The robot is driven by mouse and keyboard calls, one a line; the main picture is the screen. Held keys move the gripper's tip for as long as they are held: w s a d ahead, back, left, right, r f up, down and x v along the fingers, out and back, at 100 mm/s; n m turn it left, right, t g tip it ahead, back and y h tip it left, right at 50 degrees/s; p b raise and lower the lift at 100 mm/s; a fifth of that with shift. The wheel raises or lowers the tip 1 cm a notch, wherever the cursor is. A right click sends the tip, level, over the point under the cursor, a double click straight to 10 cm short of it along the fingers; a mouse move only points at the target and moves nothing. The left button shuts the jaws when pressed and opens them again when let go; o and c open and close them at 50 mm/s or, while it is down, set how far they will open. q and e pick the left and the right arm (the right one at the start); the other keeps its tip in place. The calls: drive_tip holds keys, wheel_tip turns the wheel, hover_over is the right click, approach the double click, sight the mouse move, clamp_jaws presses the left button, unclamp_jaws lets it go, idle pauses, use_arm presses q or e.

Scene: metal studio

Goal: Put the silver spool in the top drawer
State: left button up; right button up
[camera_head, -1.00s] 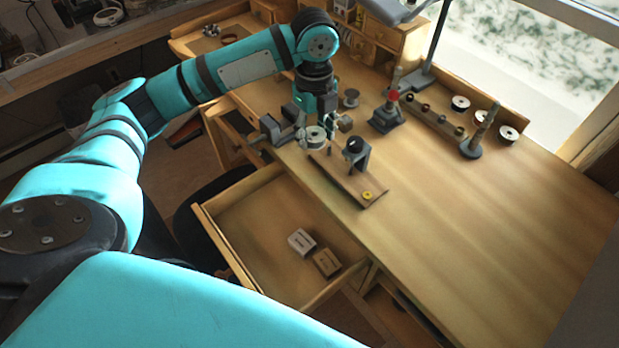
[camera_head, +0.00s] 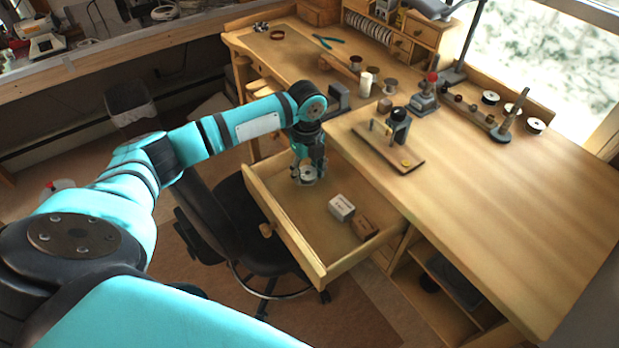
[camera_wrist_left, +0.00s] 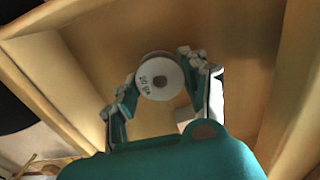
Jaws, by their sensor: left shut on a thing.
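The silver spool (camera_head: 308,173) is held between the fingers of my left gripper (camera_head: 306,176), over the far left part of the open top drawer (camera_head: 290,238). In the left wrist view the spool (camera_wrist_left: 160,78) shows a pale round face with dark print, with a finger of the left gripper (camera_wrist_left: 162,84) on each side. The drawer floor lies behind it. I cannot tell whether the spool touches that floor. My right gripper is not in view.
A white box (camera_head: 341,207) and a brown box (camera_head: 364,227) lie in the right part of the drawer. The drawer's left part has bare floor. A black chair (camera_head: 250,225) stands in front of it. A wooden board with a stand (camera_head: 380,150) sits on the bench (camera_head: 490,220).

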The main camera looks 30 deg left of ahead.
sight(308, 179)
use_arm(q)
wheel_tip(308, 179, down, 3)
drive_tip(key=shift+r, duration=0.1)
drive_tip(key=shift+f, duration=0.2)
drive_tip(key=o, duration=1.1)
drive_tip(key=shift+o, duration=0.2)
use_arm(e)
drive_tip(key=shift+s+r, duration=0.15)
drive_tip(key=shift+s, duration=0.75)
use_arm(q)
drive_tip(key=shift+r, duration=0.1)
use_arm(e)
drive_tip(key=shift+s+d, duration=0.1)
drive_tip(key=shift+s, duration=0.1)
use_arm(q)
drive_tip(key=shift+r, duration=0.3)
wheel_tip(308, 179, up, 12)
drive_tip(key=shift+f+b, duration=0.2)
drive_tip(key=shift+b, duration=0.25)
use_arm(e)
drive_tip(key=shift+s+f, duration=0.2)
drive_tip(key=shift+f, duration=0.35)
